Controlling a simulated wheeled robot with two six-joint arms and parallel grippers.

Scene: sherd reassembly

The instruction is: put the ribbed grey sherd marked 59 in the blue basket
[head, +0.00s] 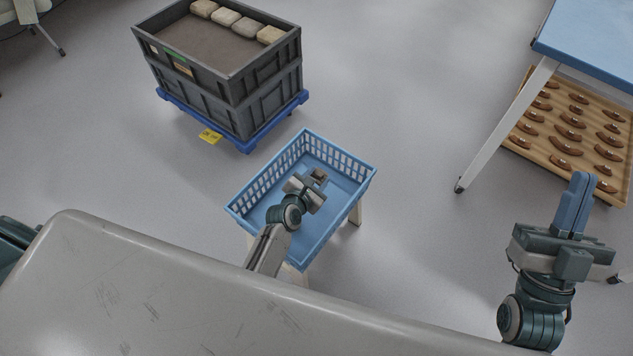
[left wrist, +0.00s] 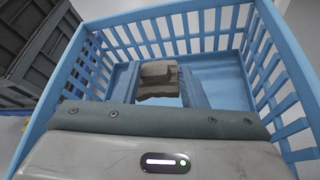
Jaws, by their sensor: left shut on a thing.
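The blue basket (head: 340,155) stands in the middle of the head view, with slatted walls and a flat floor. My left gripper (head: 318,178) is over the inside of the basket, shut on a small grey-brown sherd (head: 319,173). In the left wrist view the sherd (left wrist: 158,80) sits between the fingers, with the basket's slatted walls (left wrist: 180,28) around it. Its mark cannot be read, and whether it touches the basket floor cannot be told. My right gripper (head: 575,205) is at the right, its blue fingers together and empty.
A dark grey crate (head: 195,85) with several pale blocks stands on a blue dolly behind the basket. A blue-topped table (head: 600,40) is at the right, above a wooden tray (head: 570,125) of brown pieces. Bare floor lies between.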

